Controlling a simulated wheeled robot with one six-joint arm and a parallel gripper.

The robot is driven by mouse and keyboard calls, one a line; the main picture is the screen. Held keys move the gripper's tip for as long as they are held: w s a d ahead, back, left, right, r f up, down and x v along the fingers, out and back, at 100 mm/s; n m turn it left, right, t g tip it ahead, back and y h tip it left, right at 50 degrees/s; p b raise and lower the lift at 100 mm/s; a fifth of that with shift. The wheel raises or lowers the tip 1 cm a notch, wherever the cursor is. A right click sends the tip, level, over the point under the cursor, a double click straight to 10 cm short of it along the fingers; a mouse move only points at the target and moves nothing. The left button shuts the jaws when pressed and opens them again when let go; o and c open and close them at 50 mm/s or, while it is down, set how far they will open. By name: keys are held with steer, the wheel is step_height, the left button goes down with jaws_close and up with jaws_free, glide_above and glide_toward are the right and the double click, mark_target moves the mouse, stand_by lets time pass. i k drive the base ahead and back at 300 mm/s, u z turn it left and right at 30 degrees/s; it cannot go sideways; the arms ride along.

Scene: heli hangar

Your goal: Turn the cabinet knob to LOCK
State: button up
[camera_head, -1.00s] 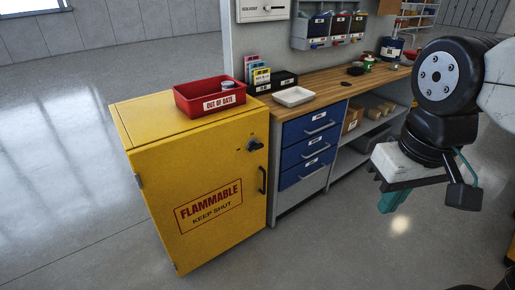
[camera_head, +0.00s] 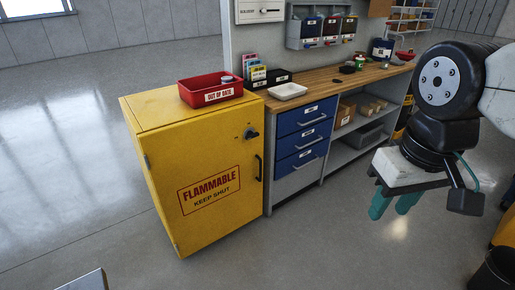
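The yellow cabinet (camera_head: 190,180) stands left of the workbench, its door shut, with a red FLAMMABLE KEEP SHUT label (camera_head: 209,190) on the front. The black knob (camera_head: 251,134) is at the upper right of the door, above the black door handle (camera_head: 259,167). Marks beside the knob are too small to read, so I cannot tell its setting. My gripper (camera_head: 393,205) hangs at the right, well away from the cabinet, pointing down with its two green fingers apart and nothing between them.
A red OUT OF DATE bin (camera_head: 210,91) sits on the cabinet. The wooden bench (camera_head: 340,80) with blue drawers (camera_head: 303,140) adjoins it on the right, bearing a white tray (camera_head: 287,91). A dark bucket (camera_head: 494,270) stands at the lower right. Floor before the cabinet looks clear.

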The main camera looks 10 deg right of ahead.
mark_target(250, 134)
steer(key=z, duration=0.35)
steer(key=i, duration=1)
steer(key=u, duration=0.6)
